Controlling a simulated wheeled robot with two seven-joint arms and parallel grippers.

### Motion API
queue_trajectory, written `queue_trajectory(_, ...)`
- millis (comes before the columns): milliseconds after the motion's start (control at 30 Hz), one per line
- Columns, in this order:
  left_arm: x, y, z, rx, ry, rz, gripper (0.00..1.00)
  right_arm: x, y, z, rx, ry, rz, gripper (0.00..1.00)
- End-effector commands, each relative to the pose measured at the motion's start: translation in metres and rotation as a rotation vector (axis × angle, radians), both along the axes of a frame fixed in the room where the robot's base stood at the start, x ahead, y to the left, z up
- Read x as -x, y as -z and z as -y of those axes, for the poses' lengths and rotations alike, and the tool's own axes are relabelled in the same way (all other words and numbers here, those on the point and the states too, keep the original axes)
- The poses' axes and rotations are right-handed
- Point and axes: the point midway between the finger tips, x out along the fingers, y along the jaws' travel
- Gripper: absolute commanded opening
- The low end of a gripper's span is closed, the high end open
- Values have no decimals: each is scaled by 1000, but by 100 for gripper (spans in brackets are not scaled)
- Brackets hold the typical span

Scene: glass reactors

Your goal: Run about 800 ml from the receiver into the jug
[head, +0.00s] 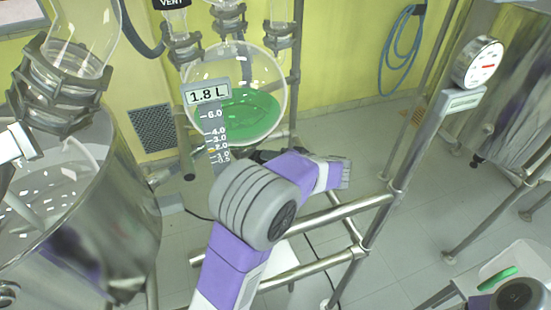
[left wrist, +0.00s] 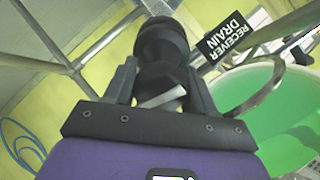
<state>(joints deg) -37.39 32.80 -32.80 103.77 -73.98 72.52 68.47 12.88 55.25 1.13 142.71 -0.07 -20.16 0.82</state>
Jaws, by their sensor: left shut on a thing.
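The receiver (head: 278,85) is a round glass vessel with green liquid in its lower part. Its display (head: 208,95) reads 1.8 L, above a printed scale. My left gripper (head: 260,155) is low by the receiver's underside, partly hidden by my purple arm. In the left wrist view, my left gripper (left wrist: 161,72) is shut on the black drain valve (left wrist: 162,45), with a pale lever-like piece between the fingers. A label (left wrist: 226,42) beside it reads RECEIVER DRAIN. I cannot make out the jug for certain. My right gripper is out of view.
A large steel vessel (head: 125,215) stands at left. A metal tube frame (head: 370,215) crosses the middle right, with a round gauge (head: 478,62) above. A pale object with a green strip (head: 497,278) is at lower right.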

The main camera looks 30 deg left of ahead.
Motion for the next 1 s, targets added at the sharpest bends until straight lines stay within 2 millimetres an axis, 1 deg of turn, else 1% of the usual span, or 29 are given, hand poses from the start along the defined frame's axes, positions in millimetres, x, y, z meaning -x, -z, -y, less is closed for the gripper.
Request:
queue_trajectory(467,0,1,0,0,8,-13,24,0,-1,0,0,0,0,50)
queue_trajectory(500,0,1,0,0,8,-13,58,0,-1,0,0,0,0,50)
queue_trajectory(633,0,0,0,0,8,-13,78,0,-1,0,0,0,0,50)
queue_trajectory(900,0,0,1,-1,7,-12,78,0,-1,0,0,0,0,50)
queue_trajectory(1000,1,-3,6,-1,9,-11,78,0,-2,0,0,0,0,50)
